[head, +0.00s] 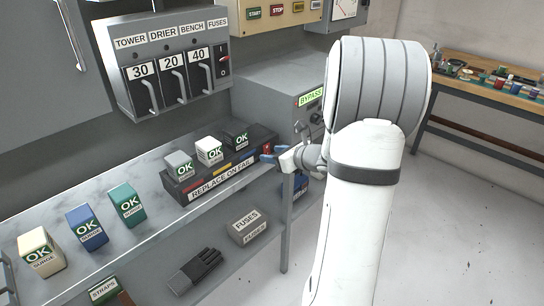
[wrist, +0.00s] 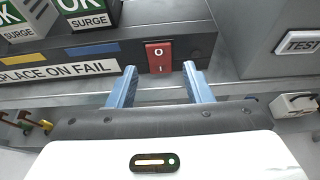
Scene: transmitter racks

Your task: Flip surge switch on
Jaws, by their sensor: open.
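The surge switch (wrist: 158,58) is a red rocker at the right end of the front face of the dark surge base (head: 175,190). In the wrist view it has O at the top and I at the bottom; I cannot tell which half is pressed in. My gripper (wrist: 159,68) is open, with one blue finger to each side of the rocker's lower part. I cannot tell whether the fingers touch it. In the head view my gripper (head: 272,155) is at the right end of the base and partly hides the switch.
Grey, white and black OK surge blocks (head: 209,152) sit on the base. Tan, blue and green blocks (head: 126,205) stand on the shelf to the left. A fuse panel (head: 170,62) hangs above. A grey BYPASS cabinet (head: 270,85) stands close to the right.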

